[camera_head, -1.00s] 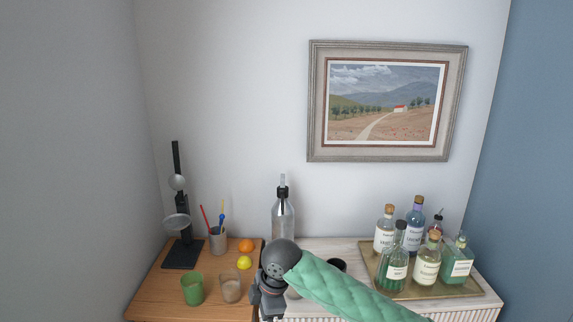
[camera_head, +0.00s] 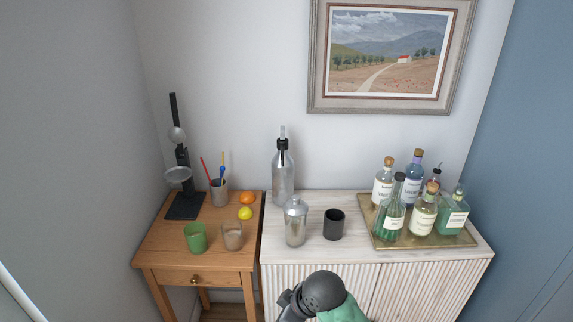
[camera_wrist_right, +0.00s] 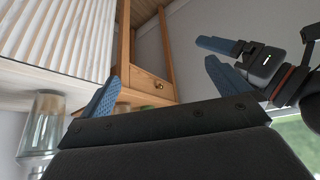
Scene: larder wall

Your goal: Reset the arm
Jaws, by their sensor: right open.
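My right arm, with a grey rounded joint and green sleeve, shows at the bottom centre of the head view, low in front of the white cabinet (camera_head: 375,250). In the right wrist view my right gripper (camera_wrist_right: 160,82) is open, its two blue fingers apart with nothing between them. Another gripper, seemingly my left gripper (camera_wrist_right: 216,46), shows at the upper right of that view with a blue finger. Its opening cannot be made out. The left arm is not in the head view.
The cabinet holds a metal shaker (camera_head: 296,224), a black cup (camera_head: 334,224), a pump bottle (camera_head: 283,175) and a brass tray (camera_head: 460,240) of several bottles. The wooden table (camera_head: 160,245) holds a green glass (camera_head: 195,238), fruit and a black stand (camera_head: 184,190).

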